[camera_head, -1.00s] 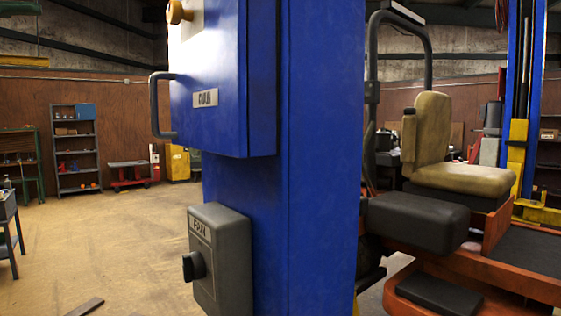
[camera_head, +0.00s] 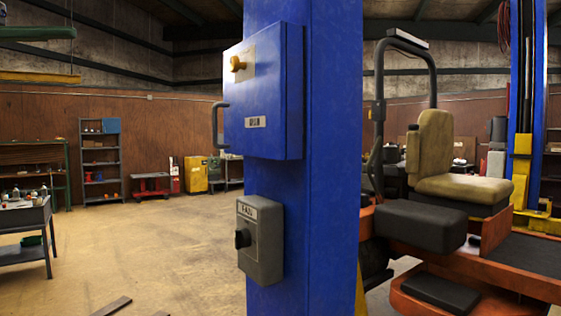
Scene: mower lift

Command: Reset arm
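Neither of my grippers nor my arms shows in the head view. A blue lift post (camera_head: 334,200) stands upright in the middle of the view.
An orange mower (camera_head: 470,258) with a tan seat (camera_head: 440,160) is at right, behind the post. A workbench (camera_head: 26,220) stands at the left edge. Shelves (camera_head: 101,165) and a yellow cabinet (camera_head: 195,176) line the back wall. The floor (camera_head: 150,240) at left is largely open.

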